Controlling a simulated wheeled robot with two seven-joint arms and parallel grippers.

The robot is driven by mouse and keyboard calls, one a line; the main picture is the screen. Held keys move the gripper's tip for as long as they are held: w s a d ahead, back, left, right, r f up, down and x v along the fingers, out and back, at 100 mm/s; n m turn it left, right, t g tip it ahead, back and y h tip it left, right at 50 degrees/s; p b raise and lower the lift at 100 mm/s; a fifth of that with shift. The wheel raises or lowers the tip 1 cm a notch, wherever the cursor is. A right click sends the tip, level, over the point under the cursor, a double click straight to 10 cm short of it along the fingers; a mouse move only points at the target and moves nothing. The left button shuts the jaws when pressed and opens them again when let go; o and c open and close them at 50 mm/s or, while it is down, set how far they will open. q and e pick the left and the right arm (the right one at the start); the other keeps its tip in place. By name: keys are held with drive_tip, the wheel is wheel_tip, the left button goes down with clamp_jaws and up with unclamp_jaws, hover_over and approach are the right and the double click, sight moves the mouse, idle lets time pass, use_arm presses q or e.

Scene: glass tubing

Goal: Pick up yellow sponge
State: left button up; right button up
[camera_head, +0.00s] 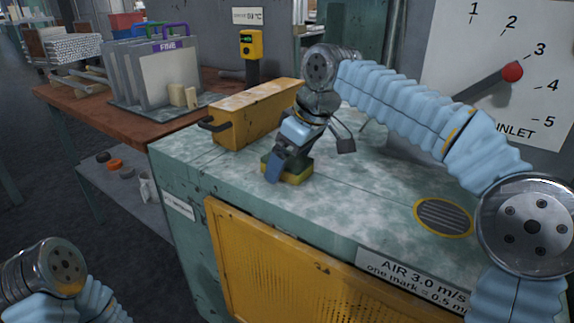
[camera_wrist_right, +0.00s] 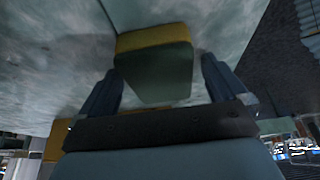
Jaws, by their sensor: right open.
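The yellow sponge (camera_head: 299,178), with a green layer, lies on top of the worn grey-green cabinet (camera_head: 363,190). In the head view my right gripper (camera_head: 280,168) reaches down over it and hides part of it. In the right wrist view the sponge (camera_wrist_right: 153,38) shows its yellow side and dark green face between the two fingers of the right gripper (camera_wrist_right: 160,72). The fingers stand apart, one on each side of the sponge, with a gap visible at the right. My left gripper is out of view; only part of the left arm shows at lower left.
A long yellow box (camera_head: 258,113) with a black handle stands behind and left of the sponge. A round vent (camera_head: 443,217) is at the right of the cabinet top. A brown bench (camera_head: 95,107) holds a rack (camera_head: 150,75). The cabinet top's front is clear.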

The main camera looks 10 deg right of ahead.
drive_tip(key=c, duration=1.1)
drive_tip(key=shift+o, duration=0.2)
wheel_tip(320, 180, up, 3)
drive_tip(key=shift+r+p, duration=0.15)
drive_tip(key=shift+p, duration=0.35)
drive_tip(key=s+r, duration=0.1)
drive_tip(key=r, duration=0.1)
drive_tip(key=s+r, duration=0.3)
drive_tip(key=r, duration=0.1)
drive_tip(key=shift+s+d, duration=0.15)
drive_tip(key=shift+s, duration=0.2)
drive_tip(key=s+r, duration=0.4)
drive_tip(key=s, duration=0.5)
drive_tip(key=shift+s+d+r+b, duration=0.15)
drive_tip(key=shift+d+b, duration=0.15)
drive_tip(key=shift+d, duration=0.1)
drive_tip(key=o, duration=0.5)
drive_tip(key=c, duration=0.4)
